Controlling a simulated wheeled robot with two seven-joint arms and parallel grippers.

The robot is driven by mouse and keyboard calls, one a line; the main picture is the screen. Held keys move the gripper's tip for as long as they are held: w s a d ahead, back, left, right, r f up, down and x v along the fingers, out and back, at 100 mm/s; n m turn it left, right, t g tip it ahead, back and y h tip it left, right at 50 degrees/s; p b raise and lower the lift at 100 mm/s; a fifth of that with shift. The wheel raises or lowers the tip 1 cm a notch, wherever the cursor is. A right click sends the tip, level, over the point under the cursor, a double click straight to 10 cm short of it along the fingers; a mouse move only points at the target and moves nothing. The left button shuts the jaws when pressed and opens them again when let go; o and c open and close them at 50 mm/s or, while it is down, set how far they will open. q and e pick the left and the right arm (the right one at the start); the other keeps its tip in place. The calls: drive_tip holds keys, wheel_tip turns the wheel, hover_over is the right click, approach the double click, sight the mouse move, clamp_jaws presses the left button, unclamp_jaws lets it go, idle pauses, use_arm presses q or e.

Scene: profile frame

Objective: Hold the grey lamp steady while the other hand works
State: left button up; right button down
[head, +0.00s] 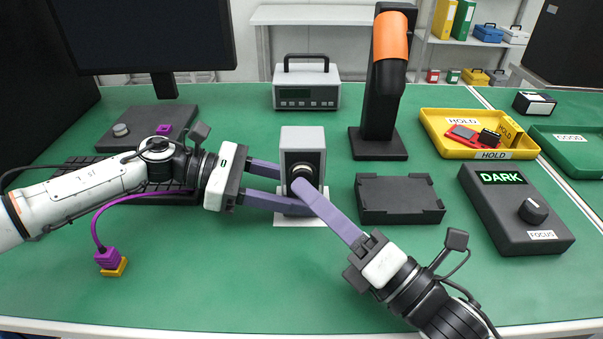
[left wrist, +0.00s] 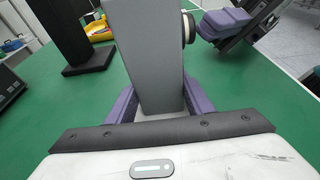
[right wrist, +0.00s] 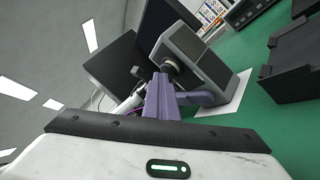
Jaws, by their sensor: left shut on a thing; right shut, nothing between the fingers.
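The grey lamp (head: 303,140) is an upright box with a round lens collar on its front, standing on a white sheet (head: 301,219) in the middle of the table. My left gripper (head: 283,187) is shut on the lamp from the left; in the left wrist view the lamp (left wrist: 152,60) stands between the fingers. My right gripper (head: 303,188) is shut and empty, its fingertips at the lens collar. In the right wrist view the fingertips (right wrist: 160,80) lie just by the collar (right wrist: 170,66) of the lamp (right wrist: 195,58); I cannot tell whether they touch.
A black open tray (head: 400,199) lies right of the lamp, with a focus box reading DARK (head: 516,210) beyond it. A tall black stand with an orange part (head: 391,40) rises behind. A yellow HOLD tray (head: 450,146) is back right. A purple plug (head: 108,258) lies front left.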

drive_tip(key=shift+s, duration=2.95)
use_arm(q)
drive_tip(key=o, duration=0.9)
